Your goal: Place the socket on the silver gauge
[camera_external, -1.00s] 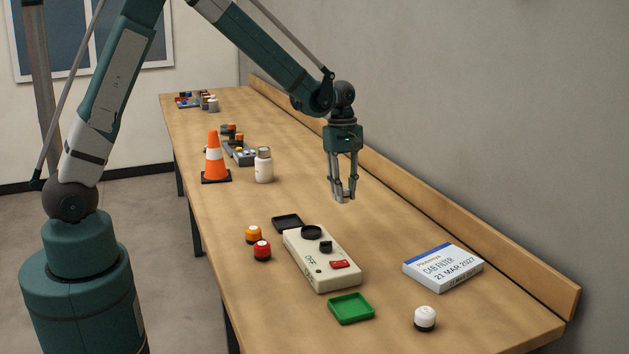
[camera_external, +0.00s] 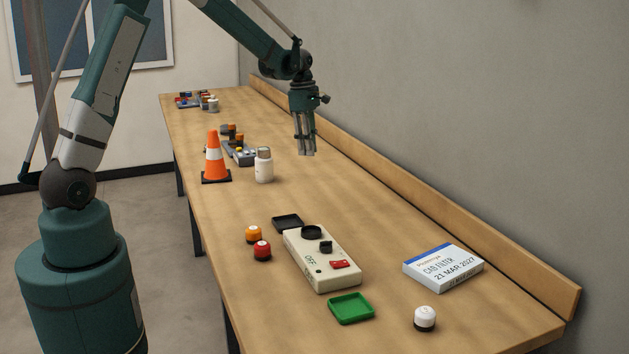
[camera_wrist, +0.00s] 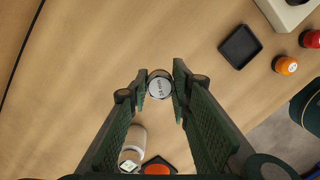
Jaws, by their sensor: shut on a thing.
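My gripper (camera_external: 305,150) is above the middle of the table, pointing down. In the wrist view my gripper (camera_wrist: 160,88) is shut on a small round silver socket (camera_wrist: 160,88) with dark lettering on its face. The socket sits between the fingertips, apart from the table; in the external view the fingers mostly hide it. I cannot pick out the silver gauge with certainty. A grey device (camera_external: 240,154) with small parts on it lies left of my gripper, but it is too small to read.
An orange cone (camera_external: 213,155) and a white bottle (camera_external: 264,170) stand left of my gripper. A beige control box (camera_external: 318,262), black tray (camera_external: 287,223), green tray (camera_external: 351,308) and filter box (camera_external: 443,268) are nearer the camera. Table below the gripper is clear.

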